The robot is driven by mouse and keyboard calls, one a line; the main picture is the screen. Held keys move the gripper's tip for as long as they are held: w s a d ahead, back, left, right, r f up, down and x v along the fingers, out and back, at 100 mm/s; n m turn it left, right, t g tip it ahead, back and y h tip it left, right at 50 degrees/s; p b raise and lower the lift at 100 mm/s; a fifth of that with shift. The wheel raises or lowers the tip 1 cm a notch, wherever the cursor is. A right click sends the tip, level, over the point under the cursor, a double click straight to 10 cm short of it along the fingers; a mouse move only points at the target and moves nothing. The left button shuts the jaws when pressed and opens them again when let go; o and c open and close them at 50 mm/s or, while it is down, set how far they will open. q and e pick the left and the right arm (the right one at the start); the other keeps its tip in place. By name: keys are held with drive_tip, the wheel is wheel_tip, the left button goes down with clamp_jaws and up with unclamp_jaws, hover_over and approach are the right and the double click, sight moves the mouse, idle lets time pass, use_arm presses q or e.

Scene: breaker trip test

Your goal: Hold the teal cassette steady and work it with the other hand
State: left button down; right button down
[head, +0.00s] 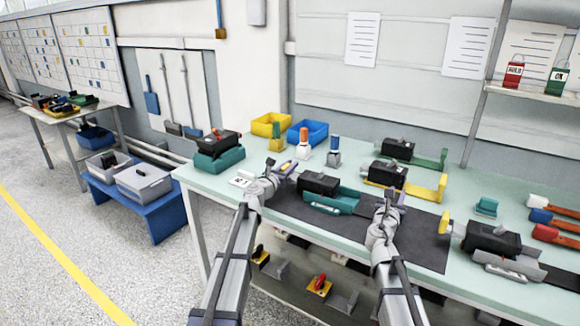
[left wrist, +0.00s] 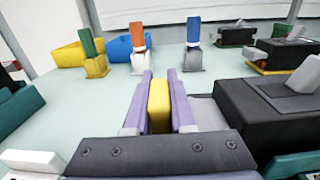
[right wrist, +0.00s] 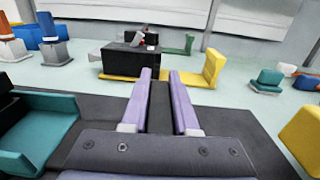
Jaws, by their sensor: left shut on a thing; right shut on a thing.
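The teal cassette (head: 331,201) lies on the dark mat (head: 420,235), with a black block (head: 318,183) just behind it. Its teal side shows at the left of the right wrist view (right wrist: 38,128). My left gripper (head: 285,168) is at the left end of the black block, shut on a yellow piece (left wrist: 159,105) beside a grey part of that block. My right gripper (head: 393,195) is to the right of the cassette, shut on a narrow dark grey piece (right wrist: 159,106). I cannot tell whether that piece joins the cassette.
Another teal holder with a black block (head: 220,160) stands at the left. Yellow (head: 268,124) and blue (head: 308,132) bins stand behind. A yellow holder (head: 425,191) is behind my right gripper. A grey holder with a black block (head: 490,238) and coloured-ended tools (head: 552,236) are at the right.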

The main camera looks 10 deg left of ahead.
sight(306, 170)
use_arm(q)
drive_tip(key=shift+d, duration=0.1)
drive_tip(key=d, duration=0.2)
drive_tip(key=s+d, duration=0.1)
drive_tip(key=d, duration=0.3)
drive_tip(key=shift+s+d, duration=0.1)
drive_tip(key=shift+s, duration=0.3)
drive_tip(key=c, duration=0.8)
unclamp_jaws()
drive_tip(key=shift+o, duration=0.2)
drive_tip(key=shift+s, duration=0.25)
drive_tip(key=v, duration=1.1)
drive_tip(key=shift+s, duration=0.25)
